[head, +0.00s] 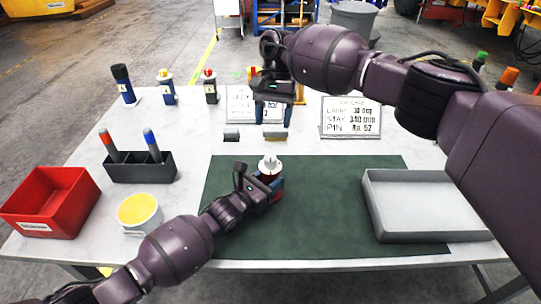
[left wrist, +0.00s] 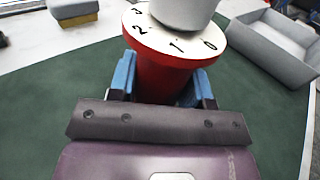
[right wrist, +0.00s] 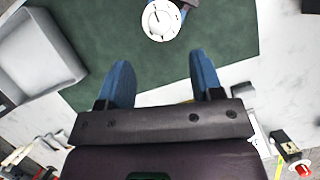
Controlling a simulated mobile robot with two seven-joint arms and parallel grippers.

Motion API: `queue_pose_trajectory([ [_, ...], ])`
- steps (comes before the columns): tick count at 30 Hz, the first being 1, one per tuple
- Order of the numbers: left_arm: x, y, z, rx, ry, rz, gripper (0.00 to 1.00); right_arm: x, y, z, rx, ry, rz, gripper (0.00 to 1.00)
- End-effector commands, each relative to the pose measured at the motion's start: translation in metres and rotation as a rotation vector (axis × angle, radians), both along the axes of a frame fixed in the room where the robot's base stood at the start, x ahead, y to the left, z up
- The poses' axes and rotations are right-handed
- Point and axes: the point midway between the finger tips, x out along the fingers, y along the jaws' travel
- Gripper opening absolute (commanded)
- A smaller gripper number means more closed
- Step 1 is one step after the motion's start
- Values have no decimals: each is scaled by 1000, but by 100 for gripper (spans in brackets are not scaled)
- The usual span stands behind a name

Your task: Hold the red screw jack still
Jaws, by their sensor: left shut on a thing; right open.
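The red screw jack (head: 269,166) stands upright on the dark green mat (head: 325,215). Its white numbered dial and grey top show in the left wrist view, with the red body (left wrist: 162,78) below. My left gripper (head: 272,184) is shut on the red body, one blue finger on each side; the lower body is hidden. My right gripper (head: 273,112) is open and empty, above the table behind the jack. In the right wrist view its blue fingers (right wrist: 163,75) are spread apart, and the jack's round white top (right wrist: 160,20) shows beyond them, not between them.
A grey tray (head: 376,212) stands at the right of the mat. At left are a red bin (head: 62,212), a white tub (head: 142,222) and a dark marker holder (head: 140,172). The front right mat is clear.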

Motion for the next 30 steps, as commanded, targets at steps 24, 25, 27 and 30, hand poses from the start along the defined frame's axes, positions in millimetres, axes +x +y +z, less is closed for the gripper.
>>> queue_pose_trajectory([
  [24,0,0,0,0,0,0,0,-38,6,-92,0,0,-2,60],
  [25,0,0,0,1,-1,0,0,-38,6,-92,0,0,-2,60],
  [27,0,0,0,1,-1,0,0,-38,7,-92,0,0,-2,60],
  [30,0,0,0,1,-1,0,0,-38,7,-92,0,0,-2,60],
])
